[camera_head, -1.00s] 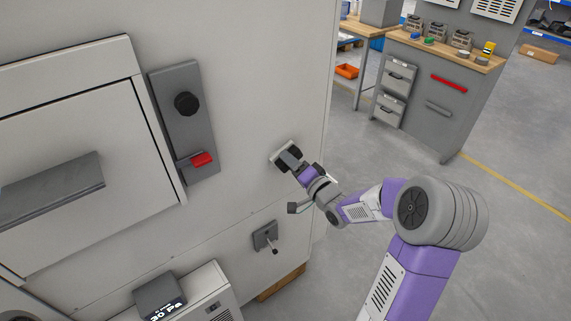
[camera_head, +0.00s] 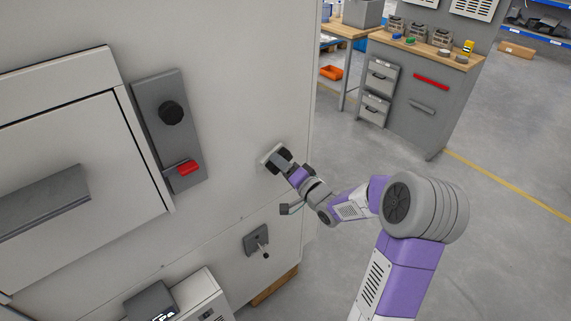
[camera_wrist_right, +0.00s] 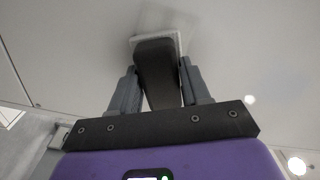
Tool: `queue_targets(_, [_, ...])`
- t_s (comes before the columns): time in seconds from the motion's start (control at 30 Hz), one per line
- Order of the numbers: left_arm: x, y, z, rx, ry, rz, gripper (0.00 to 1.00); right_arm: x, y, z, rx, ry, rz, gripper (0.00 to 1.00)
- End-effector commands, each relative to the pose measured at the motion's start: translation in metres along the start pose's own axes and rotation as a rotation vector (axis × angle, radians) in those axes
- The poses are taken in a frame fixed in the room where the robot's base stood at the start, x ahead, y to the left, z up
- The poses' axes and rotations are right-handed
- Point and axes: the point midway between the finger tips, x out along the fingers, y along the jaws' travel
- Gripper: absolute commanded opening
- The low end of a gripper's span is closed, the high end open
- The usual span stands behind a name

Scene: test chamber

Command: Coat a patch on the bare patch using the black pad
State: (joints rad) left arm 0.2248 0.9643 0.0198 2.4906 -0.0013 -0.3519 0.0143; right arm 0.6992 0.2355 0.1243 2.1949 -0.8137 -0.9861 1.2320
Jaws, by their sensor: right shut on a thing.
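My right gripper (camera_head: 283,161) is shut on the dark handle of the pad (camera_wrist_right: 158,70) and holds it up at the chamber's pale wall. In the right wrist view the handle stands between the two grey fingers of that gripper (camera_wrist_right: 158,88). A thin light-edged plate shows at the far end of the handle, facing the wall. The pad is at or very near the wall; I cannot tell whether it touches. A faint greyish area (camera_wrist_right: 188,18) shows on the wall beyond the pad; its outline is unclear, and the pad hides part of it. My left gripper is out of view.
Left of the pad is a grey panel (camera_head: 153,130) with a black knob (camera_head: 171,112) and a red switch (camera_head: 182,168). A small lever (camera_head: 262,245) sticks out of the wall below. A cabinet bench (camera_head: 420,95) stands at the back right. Open floor lies between.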

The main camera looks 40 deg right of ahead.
Motion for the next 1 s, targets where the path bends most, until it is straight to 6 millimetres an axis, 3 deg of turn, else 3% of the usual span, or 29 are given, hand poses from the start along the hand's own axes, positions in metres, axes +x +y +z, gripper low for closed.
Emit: queue_targets(1.0, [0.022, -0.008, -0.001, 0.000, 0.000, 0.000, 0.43, 0.000, -0.029, 0.059, -0.001, -0.002, -0.004, 0.22])
